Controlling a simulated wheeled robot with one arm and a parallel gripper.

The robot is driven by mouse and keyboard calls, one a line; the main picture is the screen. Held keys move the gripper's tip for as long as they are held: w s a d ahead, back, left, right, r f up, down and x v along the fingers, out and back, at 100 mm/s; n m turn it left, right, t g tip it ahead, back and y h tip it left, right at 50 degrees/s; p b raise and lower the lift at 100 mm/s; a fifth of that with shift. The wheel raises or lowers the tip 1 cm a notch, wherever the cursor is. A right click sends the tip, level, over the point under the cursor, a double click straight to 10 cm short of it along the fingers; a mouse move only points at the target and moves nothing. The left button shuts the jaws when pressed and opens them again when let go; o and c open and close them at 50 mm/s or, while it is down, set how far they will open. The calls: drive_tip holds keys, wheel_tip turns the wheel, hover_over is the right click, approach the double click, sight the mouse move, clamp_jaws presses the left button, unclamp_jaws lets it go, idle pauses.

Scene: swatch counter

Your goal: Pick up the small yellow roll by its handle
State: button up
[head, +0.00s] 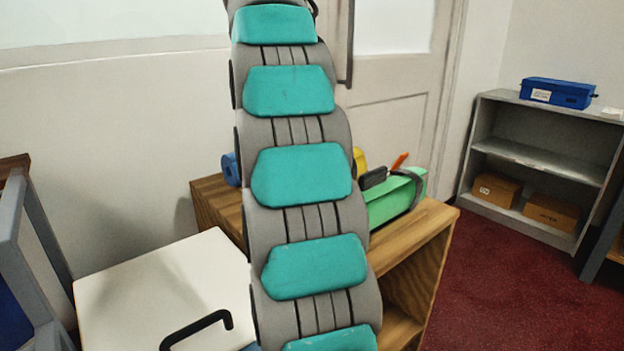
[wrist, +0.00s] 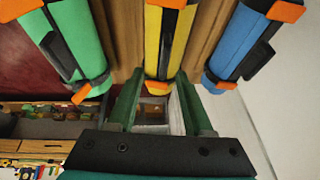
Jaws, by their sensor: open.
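The yellow roll (wrist: 154,45) lies between the green and blue rolls in the wrist view, with orange end bands and a black handle (wrist: 168,42) along its side. In the head view only a bit of the yellow roll (head: 360,158) shows past my arm. My gripper (wrist: 158,76) is open and empty; its green fingers appear on either side of the yellow roll's near end. I cannot tell how far they are from it or whether they touch it. My arm hides the gripper in the head view.
A green roll (wrist: 72,40) and a blue roll (wrist: 236,45), both with black handles, flank the yellow one on the wooden cabinet (head: 425,232). A white-topped box with a black handle (head: 165,285) stands in front. A grey shelf (head: 535,155) is at the right; red floor is clear between.

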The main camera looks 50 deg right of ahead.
drive_tip(key=b+x, duration=0.1)
drive_tip(key=x, duration=0.1)
drive_tip(key=b+x, duration=0.1)
drive_tip(key=x, duration=0.1)
drive_tip(key=b+x, duration=0.2)
drive_tip(key=shift+w+d+f, duration=0.1)
drive_tip(key=shift+w+f, duration=0.05)
drive_tip(key=shift+w, duration=0.2)
drive_tip(key=shift+c, duration=0.3)
clamp_jaws()
idle(0.8)
